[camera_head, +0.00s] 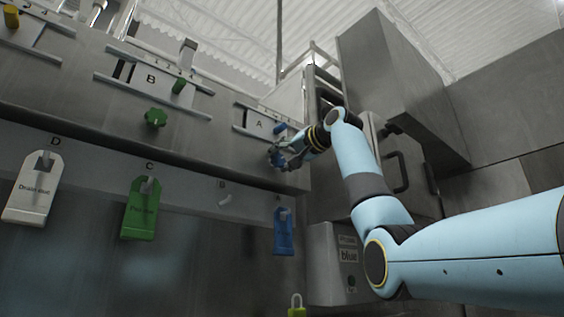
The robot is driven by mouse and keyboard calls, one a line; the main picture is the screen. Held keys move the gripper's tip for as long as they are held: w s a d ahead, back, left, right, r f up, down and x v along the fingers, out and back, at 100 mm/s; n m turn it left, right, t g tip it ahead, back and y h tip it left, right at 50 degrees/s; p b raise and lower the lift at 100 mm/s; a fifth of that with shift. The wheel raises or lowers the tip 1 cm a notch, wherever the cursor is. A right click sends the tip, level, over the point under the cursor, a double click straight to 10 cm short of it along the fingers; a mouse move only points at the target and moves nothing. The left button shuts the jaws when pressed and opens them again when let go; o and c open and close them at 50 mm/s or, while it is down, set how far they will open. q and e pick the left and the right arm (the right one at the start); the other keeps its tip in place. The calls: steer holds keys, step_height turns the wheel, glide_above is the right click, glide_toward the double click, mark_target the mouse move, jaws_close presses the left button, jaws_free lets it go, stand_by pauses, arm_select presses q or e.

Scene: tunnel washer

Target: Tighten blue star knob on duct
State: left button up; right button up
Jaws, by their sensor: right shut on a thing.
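The blue star knob (275,157) sits on the duct's front face, below the slot marked A. My right gripper (280,158) reaches up to it from the right and is shut on it. The fingers hide part of the knob, and I cannot tell how far it is turned. My left gripper is not in view.
A green star knob (155,117) is on the duct below slot B. A blue tag (283,232), a green tag (139,208) and a white tag (34,188) hang on hooks below.

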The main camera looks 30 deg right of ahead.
steer(key=m+b, duration=0.2)
steer(key=m, duration=0.4)
steer(key=m+b, duration=0.2)
steer(key=m, duration=0.4)
steer(key=shift+r+m, duration=0.1)
steer(key=shift+m, duration=0.2)
steer(key=m+b, duration=0.2)
steer(key=m, duration=0.4)
steer(key=m+b, duration=0.1)
steer(key=m, duration=0.3)
steer(key=shift+b, duration=0.3)
steer(key=shift+r+m+b, duration=0.1)
steer(key=shift+m+b, duration=0.4)
steer(key=shift+m, duration=1.2)
steer(key=shift+d, duration=0.1)
steer(key=o, duration=1.2)
steer(key=shift+w, duration=0.1)
